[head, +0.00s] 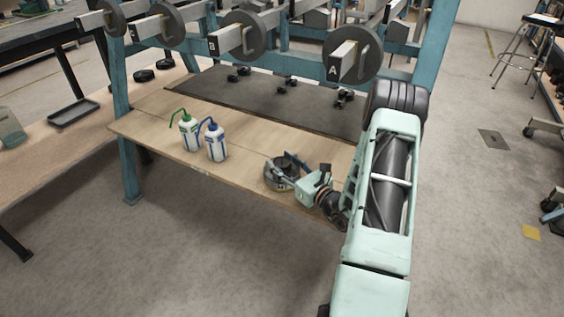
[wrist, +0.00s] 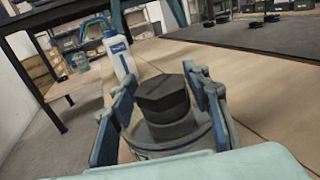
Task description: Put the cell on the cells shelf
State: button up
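The cell appears to be a round grey body (head: 279,181) with a dark raised top, standing upright near the front edge of the wooden bench top (head: 243,178). In the wrist view the cell (wrist: 164,104) sits between my fingers, its dark faceted top facing up. My gripper (head: 291,163) is low over the bench, reaching the cell from the right. In the wrist view my gripper (wrist: 160,78) has its fingers apart, one on each side of the cell; I see no clear grip. I cannot identify a cells shelf in either view.
A green-topped bottle (head: 188,134) and a blue-topped bottle (head: 216,144) stand left of the cell; the blue-topped one shows in the wrist view (wrist: 120,58). Behind is a dark mat (head: 270,98) with small black parts. A blue frame (head: 119,95) carries lettered beams above.

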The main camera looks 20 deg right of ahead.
jog(key=shift+o, duration=0.9)
jog(key=shift+r, duration=0.15)
jog(key=p+v, duration=0.3)
jog(key=v, duration=0.9)
